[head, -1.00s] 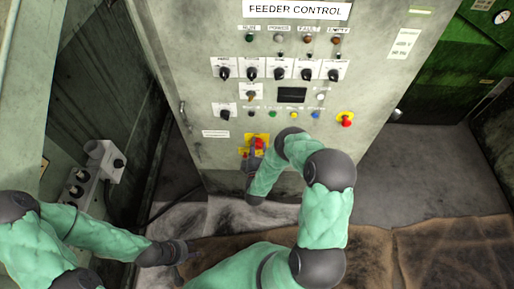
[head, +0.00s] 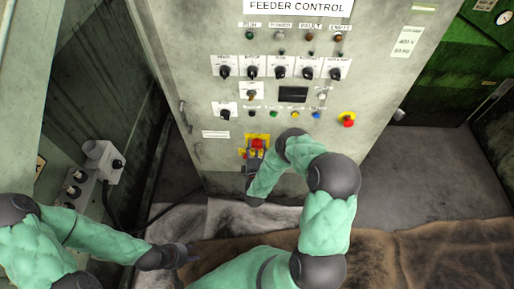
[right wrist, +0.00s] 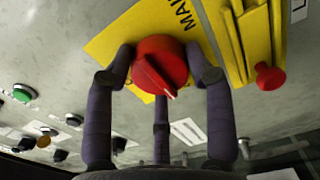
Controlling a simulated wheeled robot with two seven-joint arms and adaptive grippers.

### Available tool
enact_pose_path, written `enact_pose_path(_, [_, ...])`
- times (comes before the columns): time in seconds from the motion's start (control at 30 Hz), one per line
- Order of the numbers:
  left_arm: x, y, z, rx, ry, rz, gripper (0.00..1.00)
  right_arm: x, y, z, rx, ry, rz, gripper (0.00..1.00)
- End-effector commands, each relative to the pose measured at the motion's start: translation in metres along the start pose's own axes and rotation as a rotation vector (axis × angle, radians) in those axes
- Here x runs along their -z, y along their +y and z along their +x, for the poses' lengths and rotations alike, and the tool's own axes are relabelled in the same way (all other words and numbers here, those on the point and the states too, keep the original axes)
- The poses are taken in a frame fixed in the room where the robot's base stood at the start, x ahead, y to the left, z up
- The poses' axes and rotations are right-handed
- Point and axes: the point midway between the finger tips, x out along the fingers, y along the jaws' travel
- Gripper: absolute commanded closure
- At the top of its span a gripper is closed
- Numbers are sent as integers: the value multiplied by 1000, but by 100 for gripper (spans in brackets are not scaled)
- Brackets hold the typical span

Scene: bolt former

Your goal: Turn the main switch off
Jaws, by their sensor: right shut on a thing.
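The main switch is a red rotary knob (right wrist: 160,65) on a yellow plate (right wrist: 118,45) with partly visible lettering. In the head view the red knob (head: 257,143) is low on the grey cabinet front. My right gripper (head: 252,156) is at the switch. In the right wrist view its dark fingers (right wrist: 165,70) are closed around the knob, one on each side and a third in front. The knob's raised grip with a pale mark slants between them. My left gripper (head: 182,256) is low at the left, away from the cabinet; its fingers are too small to read.
A yellow piece with a red knob (right wrist: 268,76) stands close beside the right fingers. The feeder control cabinet (head: 205,90) carries selector knobs, buttons, a display and a red emergency stop (head: 347,120). A grey socket box (head: 103,160) is at the left.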

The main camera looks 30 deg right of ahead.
Motion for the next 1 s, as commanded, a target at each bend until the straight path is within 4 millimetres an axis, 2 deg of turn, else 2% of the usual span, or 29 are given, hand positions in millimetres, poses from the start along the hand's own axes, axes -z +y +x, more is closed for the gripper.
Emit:
enact_pose_path(0.03, [0, 0, 0, 0, 0, 0, 60, 6, 4, 4, -11, 15, -5, 78])
enact_pose_path(0.53, [0, 0, 1, 0, 0, 0, 60, 6, 2, 2, -6, 17, -24, 79])
enact_pose_path(0.57, [0, 0, 1, 0, 0, 0, 60, 6, 2, 2, -5, 17, -24, 43])
enact_pose_path(0.63, [0, 0, 1, 0, 0, 0, 60, 6, 2, 2, -5, 16, -24, 24])
enact_pose_path(1.0, [0, 0, 1, 0, 0, 0, 60, 3, 0, -2, 1, 9, -25, 24])
